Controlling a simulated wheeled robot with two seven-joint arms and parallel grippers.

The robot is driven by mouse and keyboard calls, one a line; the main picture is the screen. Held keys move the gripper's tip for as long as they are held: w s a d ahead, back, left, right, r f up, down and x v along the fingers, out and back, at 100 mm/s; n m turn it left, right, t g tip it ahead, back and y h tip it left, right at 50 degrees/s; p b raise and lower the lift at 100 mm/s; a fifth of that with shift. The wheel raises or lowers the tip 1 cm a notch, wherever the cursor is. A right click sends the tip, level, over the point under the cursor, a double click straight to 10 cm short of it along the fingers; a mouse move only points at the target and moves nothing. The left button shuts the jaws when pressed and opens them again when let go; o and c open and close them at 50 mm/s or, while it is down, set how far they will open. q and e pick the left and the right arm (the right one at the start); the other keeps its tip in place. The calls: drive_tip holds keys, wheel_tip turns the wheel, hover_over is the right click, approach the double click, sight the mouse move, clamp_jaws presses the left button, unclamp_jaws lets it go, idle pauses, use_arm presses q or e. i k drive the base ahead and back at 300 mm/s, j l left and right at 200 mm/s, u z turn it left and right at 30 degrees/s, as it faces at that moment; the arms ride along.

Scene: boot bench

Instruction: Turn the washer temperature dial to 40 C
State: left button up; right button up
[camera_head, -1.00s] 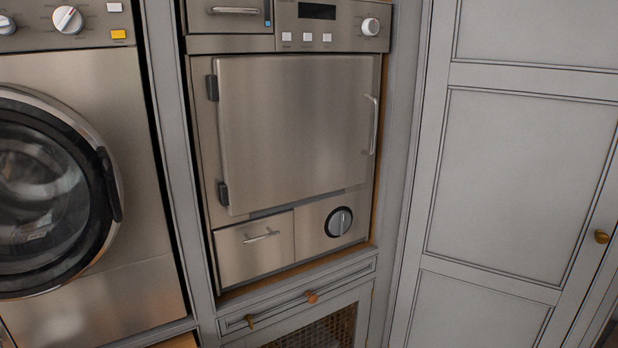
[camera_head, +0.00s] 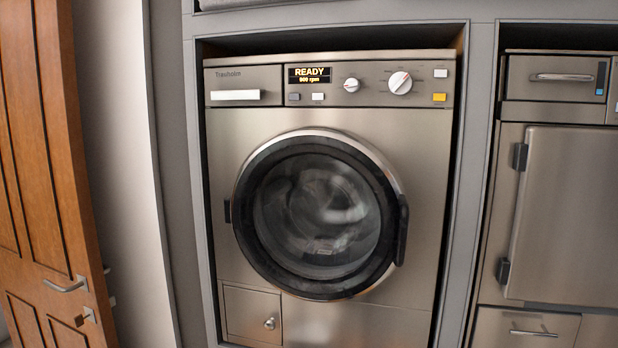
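The washer (camera_head: 225,150) is a brushed-metal front loader set in a grey cabinet, in the middle of the head view. Its round door is shut. Two white dials sit on its top panel: a smaller dial (camera_head: 351,85) and a larger dial (camera_head: 400,83) to its right. The dial markings are too small to read, so I cannot tell which is the temperature dial or its setting. The display (camera_head: 310,75) reads "READY" and "800 rpm". Neither of my grippers is in view.
A second metal appliance (camera_head: 570,215) stands in the cabinet at the right. A wooden door (camera_head: 45,170) with a metal handle is at the left. Grey and white buttons (camera_head: 318,96) and a yellow button (camera_head: 439,97) are near the dials. Nothing visible blocks the washer's front.

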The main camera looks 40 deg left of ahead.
sight(353, 85)
drive_tip(key=u, duration=1.25)
drive_tip(key=k+l, duration=0.15)
drive_tip(key=k+l+u, duration=0.1)
drive_tip(key=l, duration=0.25)
